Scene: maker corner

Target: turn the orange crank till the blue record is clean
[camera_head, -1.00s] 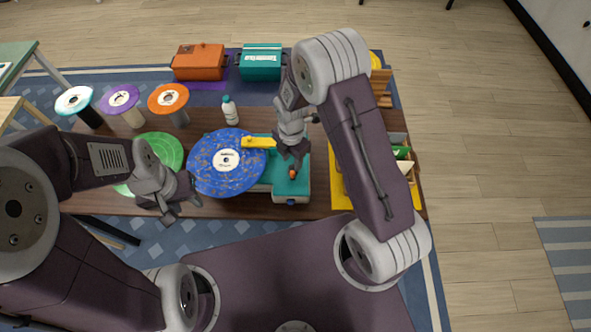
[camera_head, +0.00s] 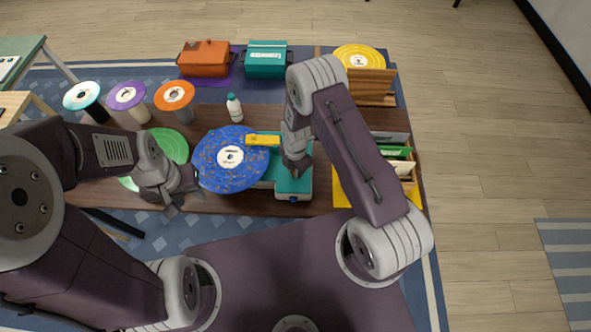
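The blue record (camera_head: 212,176) lies flat on the left side of the teal cleaning machine (camera_head: 293,187), with brownish specks over its surface. A yellow arm (camera_head: 262,140) reaches over the record's right edge. My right gripper (camera_head: 297,167) points down over the machine's right part, where the orange crank is hidden behind it. Whether its fingers are closed on the crank cannot be seen. My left gripper (camera_head: 180,199) is off the record's lower left edge, its fingers apart and empty.
A green record (camera_head: 172,142) lies left, partly behind my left arm. A white bottle (camera_head: 234,108) stands behind the blue record. Three record-topped stands (camera_head: 174,96) are back left. An orange box (camera_head: 206,58) and teal box (camera_head: 267,60) stand behind; a record rack (camera_head: 407,165) is right.

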